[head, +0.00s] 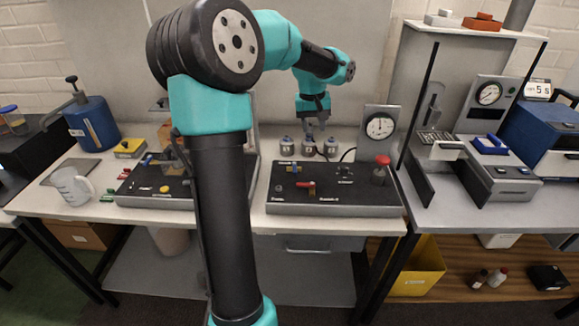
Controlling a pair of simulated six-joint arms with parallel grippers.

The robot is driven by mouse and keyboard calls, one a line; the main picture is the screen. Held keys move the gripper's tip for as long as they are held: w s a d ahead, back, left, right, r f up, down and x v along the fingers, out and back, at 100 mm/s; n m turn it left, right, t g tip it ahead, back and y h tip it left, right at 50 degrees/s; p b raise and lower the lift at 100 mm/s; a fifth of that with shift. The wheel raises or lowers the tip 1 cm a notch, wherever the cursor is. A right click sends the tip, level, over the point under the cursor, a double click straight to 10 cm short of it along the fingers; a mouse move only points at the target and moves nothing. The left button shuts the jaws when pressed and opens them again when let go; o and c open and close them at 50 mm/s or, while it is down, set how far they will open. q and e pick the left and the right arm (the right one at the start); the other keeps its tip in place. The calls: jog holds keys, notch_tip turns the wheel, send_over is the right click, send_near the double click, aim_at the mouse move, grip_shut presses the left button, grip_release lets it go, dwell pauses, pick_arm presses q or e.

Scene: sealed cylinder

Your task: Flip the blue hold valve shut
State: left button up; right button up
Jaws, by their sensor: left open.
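My left gripper (315,133) points down at the back of the bench, above the rear edge of the right control panel (335,206). It is open, and no held object shows between its fingers. On that panel a small blue valve lever (294,167) sits at the upper left, to the left of and nearer than the gripper. A red lever (304,187) lies in front of it, and a red mushroom knob (382,160) stands at the right. The exact lever angles are too small to tell. My right gripper is not in view.
Small labelled pots (309,149) stand just under the gripper. A dial gauge (380,127) stands behind the panel. My arm hides part of the left control panel (158,187). A jug (70,187) and a blue container (92,126) stand at left; a shelf unit (456,35) rises at right.

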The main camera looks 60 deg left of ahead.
pick_arm(q)
jog(key=r+g, duration=0.1)
jog(key=r, duration=0.1)
send_over(295, 169)
jog(key=shift+a+f+n, duration=0.1)
jog(key=shift+f+n, duration=0.1)
jog(key=shift+n, duration=0.1)
jog(key=shift+f, duration=0.1)
notch_tip(295, 169, down, 17)
jog(key=shift+f, duration=0.15)
dwell(0.4)
grip_shut()
